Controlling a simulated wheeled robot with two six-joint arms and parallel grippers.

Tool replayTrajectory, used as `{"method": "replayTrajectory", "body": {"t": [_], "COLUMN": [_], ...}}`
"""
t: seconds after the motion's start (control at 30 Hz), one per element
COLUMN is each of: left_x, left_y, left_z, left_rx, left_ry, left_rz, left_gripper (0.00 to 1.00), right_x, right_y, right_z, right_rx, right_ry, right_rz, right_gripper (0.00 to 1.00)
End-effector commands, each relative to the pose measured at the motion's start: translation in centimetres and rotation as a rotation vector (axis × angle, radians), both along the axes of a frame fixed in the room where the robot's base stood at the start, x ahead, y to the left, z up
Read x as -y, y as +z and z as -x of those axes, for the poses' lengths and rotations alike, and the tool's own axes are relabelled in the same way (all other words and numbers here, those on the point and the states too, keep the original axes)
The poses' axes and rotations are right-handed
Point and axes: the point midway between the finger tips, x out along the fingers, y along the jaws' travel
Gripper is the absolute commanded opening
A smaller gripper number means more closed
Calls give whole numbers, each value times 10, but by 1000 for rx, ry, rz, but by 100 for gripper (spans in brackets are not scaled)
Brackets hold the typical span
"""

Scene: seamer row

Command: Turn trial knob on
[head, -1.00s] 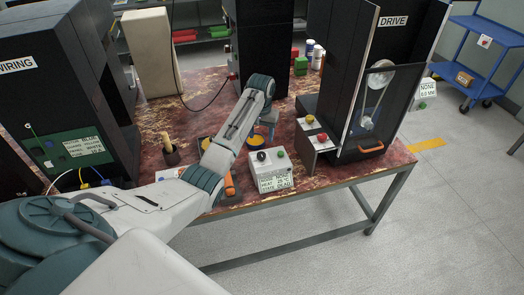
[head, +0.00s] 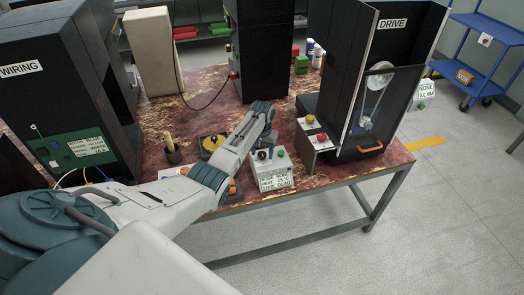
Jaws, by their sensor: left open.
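A white control box (head: 274,171) with a printed label stands near the front edge of the table. It has a black knob (head: 262,155) on the left of its top and a green button (head: 281,152) on the right. My left arm reaches in from the left, and its gripper (head: 265,145) points down just above the black knob. The gripper is small and partly hidden by the wrist, but it is open. I cannot tell whether its fingers are around the knob or only above it. My right gripper is not in view.
The DRIVE cabinet (head: 392,45) stands to the right, with a small box bearing a red button (head: 322,136) beside it. The WIRING cabinet (head: 60,85) is at the left.

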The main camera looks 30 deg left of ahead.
Motion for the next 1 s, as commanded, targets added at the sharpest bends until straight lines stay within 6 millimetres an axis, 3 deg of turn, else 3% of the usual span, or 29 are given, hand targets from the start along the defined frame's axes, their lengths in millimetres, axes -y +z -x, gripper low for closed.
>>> {"method": "replayTrajectory", "body": {"t": [0.17, 0.4, 0.73, 1.0], "left_x": [0, 0, 0, 0], "left_y": [0, 0, 1, 2], "left_z": [0, 0, 0, 0], "left_rx": [0, 0, -1, 0], "left_ry": [0, 0, -35, -192], "left_rz": [0, 0, 0, 0], "left_gripper": [54, 11, 10, 10], "right_x": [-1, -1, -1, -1], "right_y": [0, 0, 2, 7], "right_z": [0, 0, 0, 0], "right_rx": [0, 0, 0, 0], "right_ry": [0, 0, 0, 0], "right_rz": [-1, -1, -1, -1], "right_gripper": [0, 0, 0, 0]}}
